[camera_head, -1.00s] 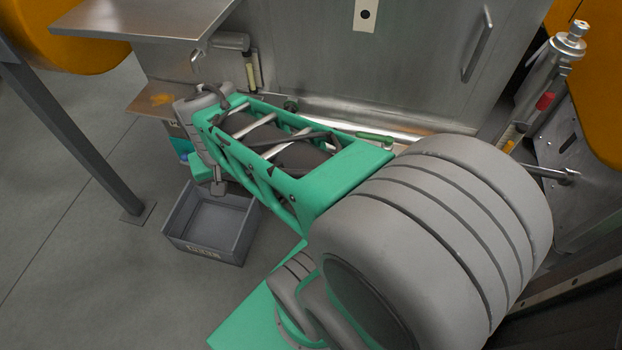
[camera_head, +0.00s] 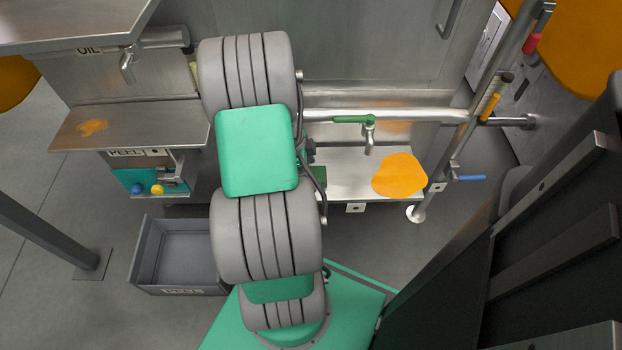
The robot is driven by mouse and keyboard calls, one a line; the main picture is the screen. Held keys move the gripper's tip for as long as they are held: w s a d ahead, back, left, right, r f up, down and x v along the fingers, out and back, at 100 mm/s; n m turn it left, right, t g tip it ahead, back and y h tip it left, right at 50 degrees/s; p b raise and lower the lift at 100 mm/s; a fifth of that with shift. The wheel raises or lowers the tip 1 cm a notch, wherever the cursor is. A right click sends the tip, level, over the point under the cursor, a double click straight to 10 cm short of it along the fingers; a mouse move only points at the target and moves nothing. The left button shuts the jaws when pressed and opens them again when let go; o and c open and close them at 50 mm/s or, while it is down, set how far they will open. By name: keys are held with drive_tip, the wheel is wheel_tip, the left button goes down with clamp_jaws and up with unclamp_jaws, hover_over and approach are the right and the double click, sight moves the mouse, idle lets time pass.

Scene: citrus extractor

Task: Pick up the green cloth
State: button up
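A small dark green patch (camera_head: 318,180) shows at the right edge of my arm, on the left part of the pale steel shelf (camera_head: 345,180). It may be the green cloth; most of it is hidden behind my arm, so I cannot be sure. No other cloth is clearly visible. My grey and green arm stands across the middle of the view. My gripper is not visible.
A green-handled valve (camera_head: 352,119) sits on a horizontal pipe above the shelf. An orange patch (camera_head: 399,176) lies on the shelf's right part. A grey crate (camera_head: 180,290) stands on the floor at left. A steel ledge (camera_head: 140,125) with an orange smear is above it.

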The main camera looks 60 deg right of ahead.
drive_tip(key=shift+f, duration=0.45)
idle(0.3)
drive_tip(key=shift+c, duration=0.6)
drive_tip(key=c, duration=1.3)
